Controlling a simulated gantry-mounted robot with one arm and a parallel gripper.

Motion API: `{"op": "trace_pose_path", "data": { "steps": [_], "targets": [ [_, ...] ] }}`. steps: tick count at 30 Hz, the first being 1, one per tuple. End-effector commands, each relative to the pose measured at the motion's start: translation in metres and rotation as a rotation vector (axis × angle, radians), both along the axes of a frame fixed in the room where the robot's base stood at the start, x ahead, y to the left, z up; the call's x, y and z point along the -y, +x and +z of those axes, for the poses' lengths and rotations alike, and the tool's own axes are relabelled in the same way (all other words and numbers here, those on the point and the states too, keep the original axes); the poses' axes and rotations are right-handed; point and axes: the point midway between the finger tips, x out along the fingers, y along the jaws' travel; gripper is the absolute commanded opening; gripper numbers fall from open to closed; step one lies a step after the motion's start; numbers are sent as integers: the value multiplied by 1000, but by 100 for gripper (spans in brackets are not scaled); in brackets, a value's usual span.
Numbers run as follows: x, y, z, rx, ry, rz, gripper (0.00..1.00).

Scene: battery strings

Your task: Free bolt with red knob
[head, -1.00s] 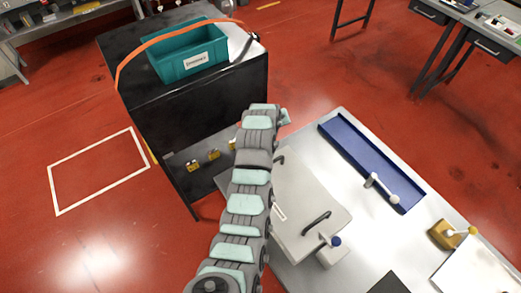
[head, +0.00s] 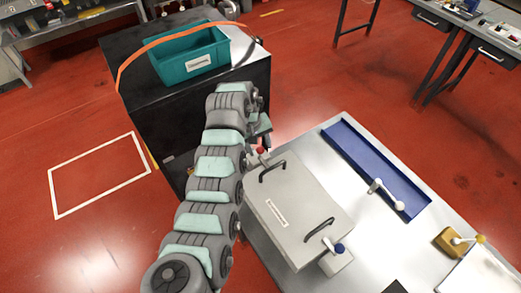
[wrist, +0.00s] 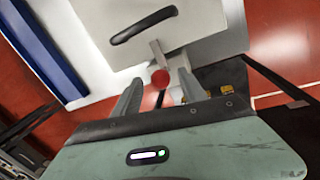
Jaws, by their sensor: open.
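The red knob (head: 260,149) shows at the far left corner of a grey box (head: 292,200), just beside my gripper (head: 259,137). In the wrist view the red knob (wrist: 160,79) sits on the end of a pale stem that comes out from the box's edge. My gripper (wrist: 159,84) is open, with one finger on each side of the knob in the picture. I cannot tell how deep the knob lies between the fingers. No grip on it shows. The bolt's body is mostly hidden.
The box has two black handles and a blue knob (head: 339,248) at its opposite end. A blue tray (head: 375,163) with a white-knobbed lever lies to the right. A yellow block (head: 448,241) stands further right. A black cabinet (head: 184,110) bears a teal bin (head: 190,68).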

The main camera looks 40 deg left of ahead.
Motion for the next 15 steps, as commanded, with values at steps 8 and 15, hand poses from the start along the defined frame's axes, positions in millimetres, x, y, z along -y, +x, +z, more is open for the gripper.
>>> {"op": "trace_pose_path", "data": {
  "steps": [8,15],
  "targets": [
    [1,4,-24,-1,1,1,50],
    [2,5,-30,0,1,1,50]
  ]
}}
